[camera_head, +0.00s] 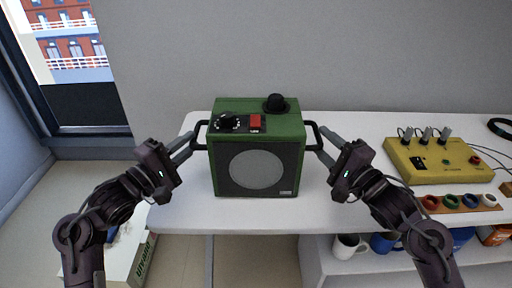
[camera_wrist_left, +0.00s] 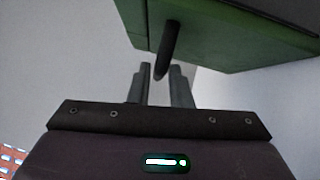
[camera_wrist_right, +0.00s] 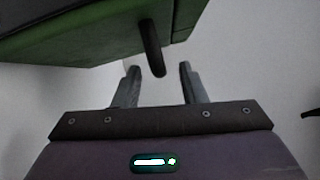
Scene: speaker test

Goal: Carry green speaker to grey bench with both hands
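The green speaker (camera_head: 257,148), with a dark front and round grey grille, stands upright on the white table (camera_head: 240,218). It has a dark handle on each side. My right gripper (camera_head: 320,146) is at the right handle. In the right wrist view its fingers (camera_wrist_right: 159,67) are apart, with the handle (camera_wrist_right: 151,45) between them and gaps beside it. I cannot identify a grey bench in view.
A yellow device (camera_head: 437,160) with knobs and a brown strip of coloured rings (camera_head: 457,202) are on the table at right. Mugs (camera_head: 348,246) stand on a lower shelf. A box (camera_head: 140,264) is at lower left. The tabletop before the speaker is clear.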

